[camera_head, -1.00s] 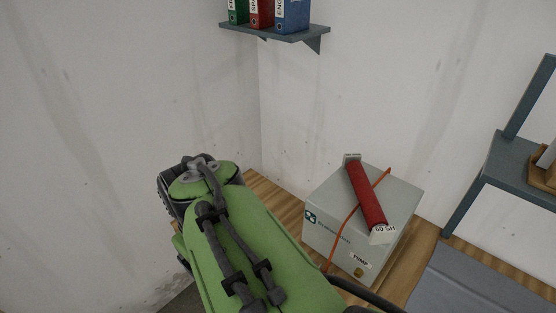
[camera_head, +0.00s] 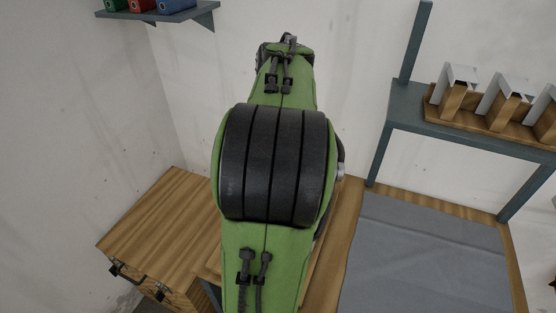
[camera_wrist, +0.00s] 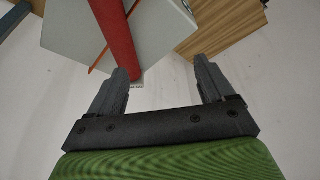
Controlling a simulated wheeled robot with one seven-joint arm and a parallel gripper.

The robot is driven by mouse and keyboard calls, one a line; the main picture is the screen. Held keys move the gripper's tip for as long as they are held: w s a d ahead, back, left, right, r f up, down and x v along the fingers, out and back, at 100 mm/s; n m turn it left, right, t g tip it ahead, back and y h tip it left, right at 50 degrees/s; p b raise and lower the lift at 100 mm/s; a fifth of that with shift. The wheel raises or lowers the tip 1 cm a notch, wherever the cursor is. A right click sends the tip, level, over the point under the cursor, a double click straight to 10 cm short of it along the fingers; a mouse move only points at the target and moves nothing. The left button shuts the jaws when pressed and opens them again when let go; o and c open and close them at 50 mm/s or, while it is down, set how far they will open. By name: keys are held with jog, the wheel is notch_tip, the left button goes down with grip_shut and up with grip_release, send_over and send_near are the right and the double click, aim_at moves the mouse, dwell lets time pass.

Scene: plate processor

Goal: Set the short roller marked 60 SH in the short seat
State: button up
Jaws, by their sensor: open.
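The red roller (camera_wrist: 118,35) lies across the top of the light grey pump box (camera_wrist: 165,35) in the wrist view. Its near end comes close to my left fingertip in the picture; I cannot tell how far apart they are. The 60 SH label at that end cannot be read now. My gripper (camera_wrist: 161,67) is open, with nothing between its fingers. In the head view my green arm hides the roller, the box and the gripper. I cannot identify the short seat in either view.
A shelf (camera_head: 410,106) at the right bears a wooden rack (camera_head: 470,121) with several pale angled pieces. A grey mat (camera_head: 425,255) lies on the wooden table, clear of objects. A wooden surface (camera_head: 165,220) with black handles is at left. A thin orange cord (camera_wrist: 98,61) passes by the roller.

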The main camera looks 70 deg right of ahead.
jog(key=s+d+m, duration=0.1)
jog(key=s+d, duration=0.3)
jog(key=s, duration=0.3)
jog(key=shift+m+h, duration=0.3)
jog(key=shift+h, duration=0.1)
jog(key=b+x, duration=0.3)
jog(key=x, duration=1.2)
jog(key=shift+w+a+f, duration=0.1)
jog(key=shift+w, duration=0.15)
grip_shut()
notch_tip(320, 180, up, 10)
jog(key=shift+r+p, duration=0.1)
jog(key=shift+p, duration=0.85)
